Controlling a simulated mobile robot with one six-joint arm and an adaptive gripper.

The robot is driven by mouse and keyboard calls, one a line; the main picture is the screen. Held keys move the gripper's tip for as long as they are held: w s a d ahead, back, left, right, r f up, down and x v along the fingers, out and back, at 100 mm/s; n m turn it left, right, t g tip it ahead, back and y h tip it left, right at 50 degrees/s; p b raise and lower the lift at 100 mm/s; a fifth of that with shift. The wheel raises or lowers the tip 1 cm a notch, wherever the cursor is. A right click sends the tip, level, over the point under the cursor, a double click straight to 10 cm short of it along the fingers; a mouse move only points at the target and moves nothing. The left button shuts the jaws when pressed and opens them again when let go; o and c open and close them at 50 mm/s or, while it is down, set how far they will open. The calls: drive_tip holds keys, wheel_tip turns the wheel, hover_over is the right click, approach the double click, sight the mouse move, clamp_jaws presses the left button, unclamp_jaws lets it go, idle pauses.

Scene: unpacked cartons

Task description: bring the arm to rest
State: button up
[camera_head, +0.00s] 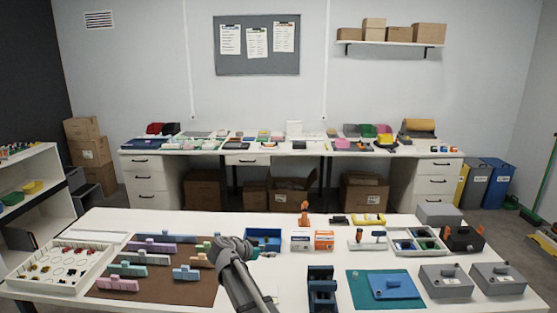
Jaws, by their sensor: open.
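My grey arm (245,283) rises from the bottom edge of the picture over the middle of the white table (240,220). Its upper end is bent, beside the right edge of the brown mat (150,291). My gripper (264,254) shows only small at that end, in front of the blue open bin (250,239). It is open and nothing shows in it. The fingertips are too small to make out well, and I cannot tell their height above the table.
Several coloured blocks stand on the mat left of my arm. A white tray (18,282) is at far left. A dark blue holder (321,285) stands close on the right, then a teal mat (358,301) and grey boxes (446,285). Orange-and-white boxes (301,240) stand behind.

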drive_tip(key=s+d+f+n+g+y+b, duration=0.1)
drive_tip(key=s+d+f, duration=0.2)
drive_tip(key=d, duration=0.1)
drive_tip(key=s+d+f+n+g+y+b, duration=0.1)
drive_tip(key=s+d+f+g+b, duration=0.1)
drive_tip(key=s+d+f, duration=0.2)
drive_tip(key=s+d+f+n+g+b, duration=0.1)
drive_tip(key=s+d+f, duration=0.2)
drive_tip(key=d, duration=0.3)
drive_tip(key=shift+s+f+g+y, duration=0.15)
drive_tip(key=shift+f+g+y, duration=0.25)
drive_tip(key=shift+f, duration=0.05)
drive_tip(key=s+d+f+n+g+y+b, duration=0.2)
drive_tip(key=s+d+f+n+y+b, duration=0.15)
drive_tip(key=s, duration=0.45)
drive_tip(key=s+d+f+n+g+y+b, duration=0.1)
drive_tip(key=s+d+f+n+y+b, duration=0.15)
drive_tip(key=s+d+f, duration=0.35)
wheel_tip(320, 180, up, 13)
drive_tip(key=s+a+p, duration=0.1)
drive_tip(key=a+p, duration=0.1)
drive_tip(key=p, duration=1)
drive_tip(key=shift+a+p, duration=0.2)
drive_tip(key=shift+p, duration=0.15)
drive_tip(key=shift+r, duration=0.1)
